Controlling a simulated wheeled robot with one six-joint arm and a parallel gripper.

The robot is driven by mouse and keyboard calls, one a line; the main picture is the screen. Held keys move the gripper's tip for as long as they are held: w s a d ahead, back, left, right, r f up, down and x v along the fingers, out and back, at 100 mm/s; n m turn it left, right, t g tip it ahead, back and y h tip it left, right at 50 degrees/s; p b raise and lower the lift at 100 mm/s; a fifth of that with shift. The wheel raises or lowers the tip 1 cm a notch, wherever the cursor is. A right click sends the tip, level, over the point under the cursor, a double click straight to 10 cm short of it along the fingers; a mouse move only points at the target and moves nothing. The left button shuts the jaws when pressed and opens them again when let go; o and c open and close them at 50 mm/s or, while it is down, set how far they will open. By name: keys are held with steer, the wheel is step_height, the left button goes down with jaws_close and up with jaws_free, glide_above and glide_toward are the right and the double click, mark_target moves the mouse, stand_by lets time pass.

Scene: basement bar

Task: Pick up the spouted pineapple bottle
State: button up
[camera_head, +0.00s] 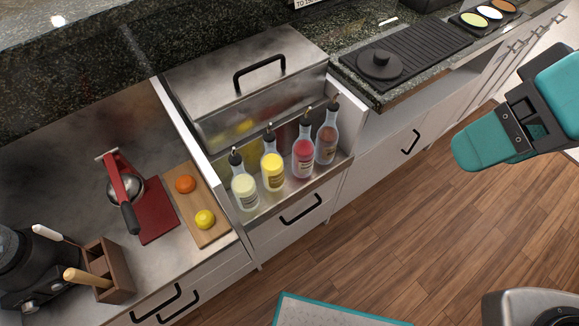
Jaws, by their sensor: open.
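Several spouted bottles stand upright in a row in the open metal well of the bar. The bottle with bright yellow liquid (273,174) is second from the left and best fits the pineapple bottle, though its label is too small to read. A pale yellow-cream bottle (245,192) stands to its left. A red bottle (303,158) and a mostly clear bottle with brownish contents (326,143) stand to its right. All have dark spouts on top. Teal links of my arm reach in from the right, over the floor and well apart from the bottles. My gripper is not in view.
A lidded metal bin (245,85) stands behind the bottles. Left are a wooden board (197,222) with fruit, a red mat (155,212) with a juicer, and a wooden holder (105,268). A black griddle (420,50) lies back right. The wooden floor (400,230) in front is open.

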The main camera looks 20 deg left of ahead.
steer(key=w+a+f+m+y+b, duration=0.1)
steer(key=a+f+m+y+b, duration=0.15)
steer(key=f+b, duration=0.5)
steer(key=w+a+f+m+y+b, duration=0.1)
steer(key=a+f+m+b, duration=0.2)
steer(key=f+b, duration=0.45)
steer(key=m+t+y+b, duration=0.4)
steer(key=m+y+b, duration=0.5)
steer(key=m+b, duration=1.55)
glide_toward(282, 172)
steer(key=n+b, duration=0.3)
steer(key=x, duration=0.2)
steer(key=f+x, duration=0.1)
steer(key=x, duration=0.2)
steer(key=shift+s, duration=0.1)
steer(key=shift+t, duration=0.3)
steer(key=shift+r+x, duration=0.2)
steer(key=shift+x, duration=1.4)
steer(key=shift+r+x, duration=0.25)
steer(key=shift+x, duration=1.3)
